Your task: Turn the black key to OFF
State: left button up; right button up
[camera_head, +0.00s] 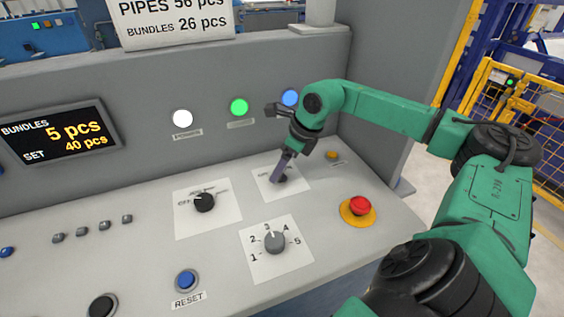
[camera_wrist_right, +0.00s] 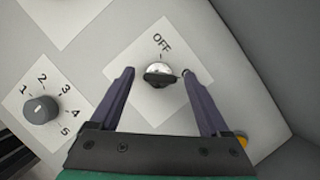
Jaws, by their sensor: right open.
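The black key sits in a round silver lock on a white label. In the right wrist view the key (camera_wrist_right: 160,78) shows between my fingers, below the printed word OFF on the label (camera_wrist_right: 140,105). In the head view the key (camera_head: 281,180) is partly hidden by my right gripper (camera_head: 283,172). My right gripper is open, with one finger (camera_wrist_right: 127,75) on each side of the lock and a gap on the left. The right finger's tip is close to the lock; I cannot tell if it touches. My left gripper is not in view.
A black selector knob (camera_head: 204,202) is left of the key, and a numbered dial (camera_head: 274,241) is in front. A red emergency button (camera_head: 358,207) stands to the right. The upright panel behind has white (camera_head: 183,118), green (camera_head: 239,107) and blue (camera_head: 290,97) lamps.

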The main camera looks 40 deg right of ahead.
grip_shut()
jog(key=shift+n, duration=0.3)
jog(key=n+y+p, duration=0.1)
jog(key=n, duration=0.1)
jog(key=shift+w+r+n+g, duration=0.1)
jog(key=shift+w+n+g, duration=0.05)
jog(key=shift+n+g, duration=0.25)
jog(key=n+g+y+p, duration=0.1)
jog(key=n+p, duration=0.1)
jog(key=n, duration=0.1)
jog(key=shift+w+r+n, duration=0.1)
jog(key=shift+r+n, duration=0.05)
jog(key=shift+n, duration=0.15)
jog(key=n+g+p, duration=0.1)
jog(key=n, duration=0.1)
jog(key=shift+d+n, duration=0.1)
jog(key=shift+n, duration=0.3)
jog(key=n, duration=0.1)
jog(key=n+g+p, duration=0.1)
jog(key=n, duration=0.1)
jog(key=shift+w+n+g+y, duration=0.15)
jog(key=shift+n+g+y, duration=0.15)
jog(key=shift+w+n+g, duration=0.1)
jog(key=shift+n+g, duration=0.7)
jog(key=shift+n, duration=1.4)
